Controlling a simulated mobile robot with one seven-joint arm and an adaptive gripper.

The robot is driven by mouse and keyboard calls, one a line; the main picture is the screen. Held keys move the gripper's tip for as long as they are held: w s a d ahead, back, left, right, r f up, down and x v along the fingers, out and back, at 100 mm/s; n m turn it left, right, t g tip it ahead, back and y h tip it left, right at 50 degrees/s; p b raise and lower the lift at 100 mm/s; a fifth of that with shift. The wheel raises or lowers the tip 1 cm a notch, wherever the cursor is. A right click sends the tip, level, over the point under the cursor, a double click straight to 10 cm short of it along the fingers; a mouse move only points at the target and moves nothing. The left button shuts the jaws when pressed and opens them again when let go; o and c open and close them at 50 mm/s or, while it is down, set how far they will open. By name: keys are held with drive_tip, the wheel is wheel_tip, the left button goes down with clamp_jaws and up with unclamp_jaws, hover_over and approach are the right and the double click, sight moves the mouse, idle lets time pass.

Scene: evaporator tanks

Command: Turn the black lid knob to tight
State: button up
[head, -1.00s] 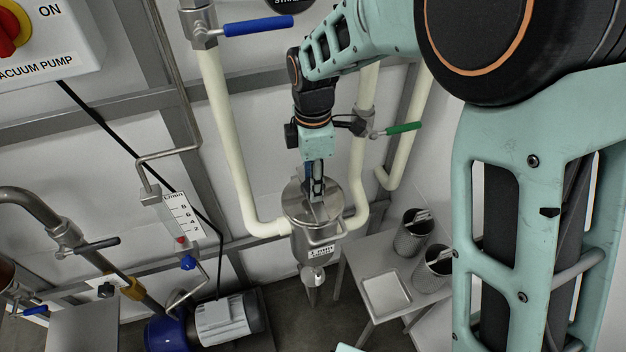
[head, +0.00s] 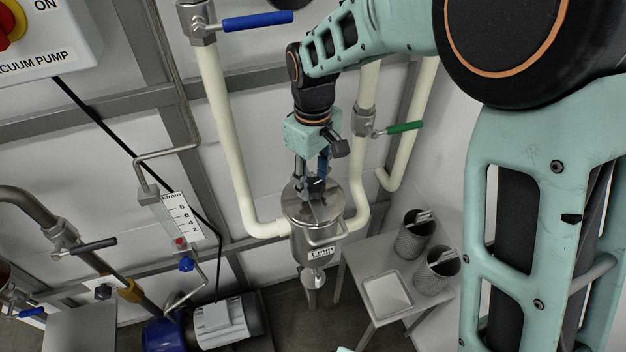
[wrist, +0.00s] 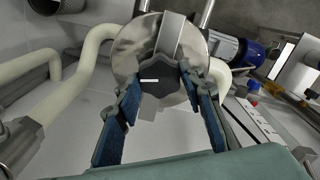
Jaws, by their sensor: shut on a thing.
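The black lid knob (wrist: 160,74) sits at the middle of the round steel lid (wrist: 130,50) in the wrist view. It has a lobed edge and a short white mark on its top. My gripper (wrist: 160,88) has its two blue-padded fingers on either side of the knob, shut on it. In the head view, my gripper (head: 312,190) points down onto the lid of the steel filter housing (head: 314,238), and the fingers largely hide the knob.
Cream pipes (head: 232,150) run down on both sides of the housing. A valve with a green handle (head: 404,127) is close to the right of my wrist. A blue-handled valve (head: 256,22) is at the upper left. A side table (head: 400,262) holds mesh baskets and a tray (head: 386,296).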

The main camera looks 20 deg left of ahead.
drive_tip(key=m, duration=0.5)
drive_tip(key=shift+m+b, duration=0.3)
drive_tip(key=shift+b, duration=0.05)
drive_tip(key=m, duration=1)
drive_tip(key=shift+m, duration=2.6)
drive_tip(key=o, duration=1.2)
drive_tip(key=shift+c, duration=0.2)
